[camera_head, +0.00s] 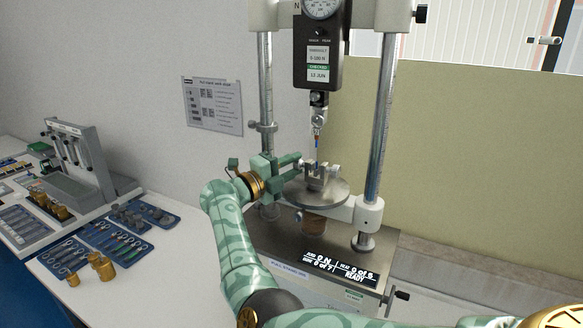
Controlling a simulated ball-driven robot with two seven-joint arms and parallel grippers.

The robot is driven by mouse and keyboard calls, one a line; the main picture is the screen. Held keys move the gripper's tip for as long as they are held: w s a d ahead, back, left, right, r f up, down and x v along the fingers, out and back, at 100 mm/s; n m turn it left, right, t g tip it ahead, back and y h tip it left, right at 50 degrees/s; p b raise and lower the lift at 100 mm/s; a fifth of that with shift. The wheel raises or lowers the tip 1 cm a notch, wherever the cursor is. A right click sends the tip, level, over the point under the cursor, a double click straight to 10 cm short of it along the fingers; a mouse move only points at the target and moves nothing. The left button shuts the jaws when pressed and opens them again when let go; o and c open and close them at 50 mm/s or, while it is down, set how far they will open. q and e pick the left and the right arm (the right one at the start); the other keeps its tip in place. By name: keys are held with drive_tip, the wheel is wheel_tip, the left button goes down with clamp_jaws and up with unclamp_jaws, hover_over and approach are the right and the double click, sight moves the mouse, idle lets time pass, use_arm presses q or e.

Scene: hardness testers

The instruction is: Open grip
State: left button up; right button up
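A small metal grip (318,177) with upright jaws stands on the round plate (332,196) of the force tester. Above it, a thin orange and blue piece (317,136) hangs from the hook under the gauge (319,62). Nothing shows between the fingers.
Metal columns (265,85) and (383,110) flank the plate. The tester's base (290,240) has a lit display (340,266) and a crank (397,296). Blue trays (108,246) of parts and brass weights (101,266) lie on the white table at left.

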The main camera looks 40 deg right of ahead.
drive_tip(key=o, duration=0.4)
drive_tip(key=a, duration=0.5)
drive_tip(key=s+a+f+b, duration=0.1)
drive_tip(key=a, duration=0.4)
drive_tip(key=a+b, duration=0.1)
drive_tip(key=a, duration=0.5)
drive_tip(key=shift+s+a+f, duration=0.1)
drive_tip(key=shift+s+f, duration=0.1)
drive_tip(key=shift+f, duration=0.15)
